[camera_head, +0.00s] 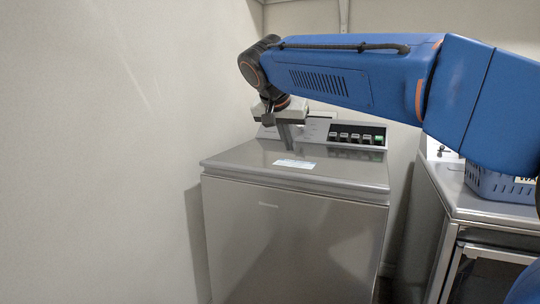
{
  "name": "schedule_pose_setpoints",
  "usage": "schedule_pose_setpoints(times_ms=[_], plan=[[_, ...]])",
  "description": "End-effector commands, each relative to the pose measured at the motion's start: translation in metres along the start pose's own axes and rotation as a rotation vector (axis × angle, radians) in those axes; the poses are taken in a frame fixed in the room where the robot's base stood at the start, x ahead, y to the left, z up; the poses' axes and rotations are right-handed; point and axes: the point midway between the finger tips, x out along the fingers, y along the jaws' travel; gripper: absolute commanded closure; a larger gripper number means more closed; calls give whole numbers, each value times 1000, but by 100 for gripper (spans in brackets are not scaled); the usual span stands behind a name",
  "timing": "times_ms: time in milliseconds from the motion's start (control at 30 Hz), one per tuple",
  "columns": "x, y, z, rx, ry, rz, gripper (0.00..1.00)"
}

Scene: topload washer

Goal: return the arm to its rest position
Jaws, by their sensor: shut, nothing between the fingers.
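My blue arm reaches in from the right across the upper part of the view. My gripper (286,147) points down at the arm's far end, in front of the washer's control panel and above the back of the lid as seen here. It is shut and holds nothing. I cannot tell whether its tips touch the lid. The grey topload washer (290,240) stands in the middle with its lid (335,170) closed. A white label (294,164) lies on the lid. The control panel (320,130) has a row of dark buttons and a green-lit one (379,140).
A plain wall (100,150) runs close along the washer's left side. A second grey appliance (440,190) stands at the right, with a blue basket (490,185) on top. A narrow gap separates the two machines.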

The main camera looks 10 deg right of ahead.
Motion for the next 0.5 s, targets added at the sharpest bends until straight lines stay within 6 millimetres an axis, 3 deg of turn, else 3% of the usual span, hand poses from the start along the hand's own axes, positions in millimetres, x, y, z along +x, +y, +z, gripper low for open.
schedule_pose_setpoints(times_ms=[167, 500], plan=[[11, 42, 32, -78, -52, -17, 100], [48, 143, 149, -296, -185, -112, 100]])
